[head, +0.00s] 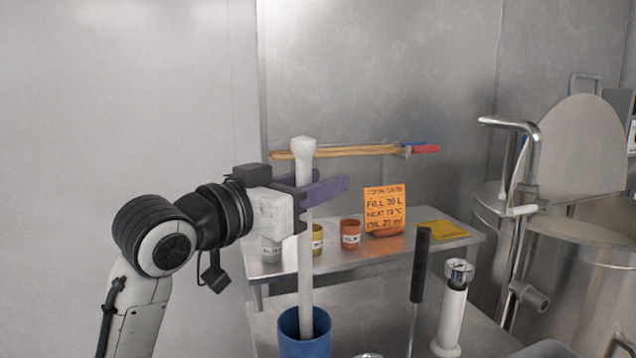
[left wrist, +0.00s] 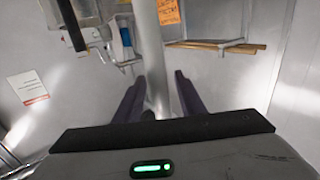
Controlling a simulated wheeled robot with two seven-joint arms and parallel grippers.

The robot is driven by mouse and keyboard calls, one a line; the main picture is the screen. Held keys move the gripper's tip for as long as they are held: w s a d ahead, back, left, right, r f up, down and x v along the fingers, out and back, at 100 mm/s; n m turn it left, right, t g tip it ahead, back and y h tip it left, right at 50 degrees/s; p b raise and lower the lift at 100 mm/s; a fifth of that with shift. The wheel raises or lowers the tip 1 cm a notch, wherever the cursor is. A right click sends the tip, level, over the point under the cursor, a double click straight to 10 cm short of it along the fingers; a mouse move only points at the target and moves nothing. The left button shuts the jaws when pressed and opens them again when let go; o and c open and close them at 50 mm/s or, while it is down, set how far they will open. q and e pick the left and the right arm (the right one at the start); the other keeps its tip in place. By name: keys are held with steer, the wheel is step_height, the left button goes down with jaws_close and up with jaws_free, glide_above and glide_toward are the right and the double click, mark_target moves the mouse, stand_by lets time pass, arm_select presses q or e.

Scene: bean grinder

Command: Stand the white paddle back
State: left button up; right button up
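The white paddle (head: 305,257) stands nearly upright, its lower end inside a blue bucket (head: 288,347) and its thicker white end at the top. My left gripper (head: 330,188) is at the paddle's upper shaft, its purple fingers on either side. In the left wrist view the paddle (left wrist: 150,45) runs between the two fingers (left wrist: 158,82), which are apart, with a narrow gap beside the shaft. The paddle's foot is hidden in the bucket. My right gripper is not in view.
A steel shelf (head: 275,272) behind holds small cups, an orange sign (head: 384,208) and a yellow card (head: 442,229). Long wooden-handled tools (head: 350,153) hang on the wall. A black-handled tool (head: 420,265), a white-and-chrome cylinder (head: 453,310) and a large steel kettle (head: 590,270) stand right.

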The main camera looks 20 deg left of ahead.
arm_select(q)
steer(key=shift+f, duration=0.1)
steer(key=v, duration=1)
steer(key=shift+s, duration=0.15)
stand_by(0.5)
